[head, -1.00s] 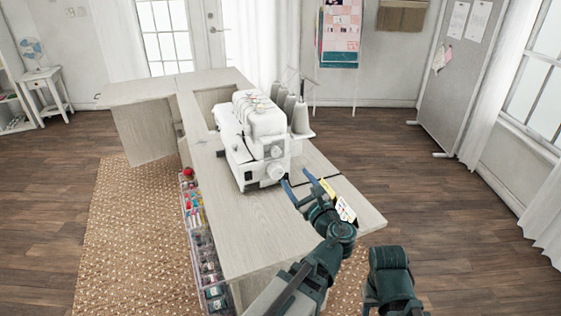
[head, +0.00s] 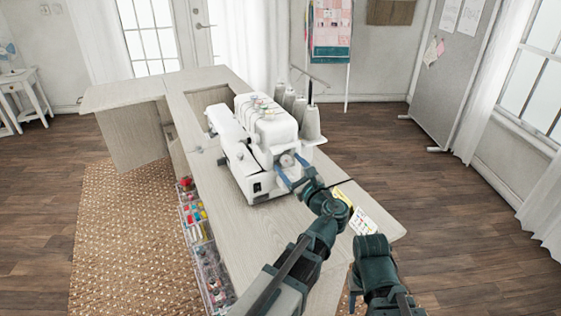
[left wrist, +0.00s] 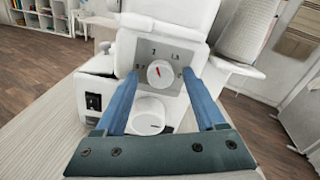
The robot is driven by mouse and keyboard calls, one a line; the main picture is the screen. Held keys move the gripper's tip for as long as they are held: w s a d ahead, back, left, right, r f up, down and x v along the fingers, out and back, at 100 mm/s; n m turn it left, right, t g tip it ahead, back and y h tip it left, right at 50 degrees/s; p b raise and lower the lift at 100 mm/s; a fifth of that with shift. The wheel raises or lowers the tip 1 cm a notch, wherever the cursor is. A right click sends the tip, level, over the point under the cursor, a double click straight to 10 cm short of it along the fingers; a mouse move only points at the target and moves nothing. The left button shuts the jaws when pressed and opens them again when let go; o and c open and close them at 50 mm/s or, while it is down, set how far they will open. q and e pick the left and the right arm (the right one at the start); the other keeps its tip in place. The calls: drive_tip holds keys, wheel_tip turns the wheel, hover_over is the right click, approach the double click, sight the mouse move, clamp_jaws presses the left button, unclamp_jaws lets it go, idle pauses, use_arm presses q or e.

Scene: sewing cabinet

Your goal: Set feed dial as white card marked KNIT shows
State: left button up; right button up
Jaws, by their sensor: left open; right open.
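The feed dial (left wrist: 161,74) is a small white knob with a red pointer on a grey plate (left wrist: 175,52) of the white serger (head: 262,140). The pointer tilts up and left; "1" shows above and "1.5" at upper right, while the left mark is partly hidden. My left gripper (head: 291,173) is open, with its blue fingers on either side of the dial; I cannot tell whether they touch it. It also shows in the left wrist view (left wrist: 160,76). A white card (head: 364,222) lies on the table, its marks too small to read.
A larger white knob (left wrist: 147,115) sits below the dial, between my left fingers. A yellow card (head: 343,197) lies near the white card. Thread cones (head: 310,123) stand behind the serger. The table (head: 255,235) is bare at its front left.

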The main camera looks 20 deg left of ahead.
use_arm(q)
clamp_jaws()
idle(0.4)
drive_tip(key=n, duration=0.5)
drive_tip(key=shift+n, duration=0.4)
drive_tip(key=n, duration=0.6)
idle(0.4)
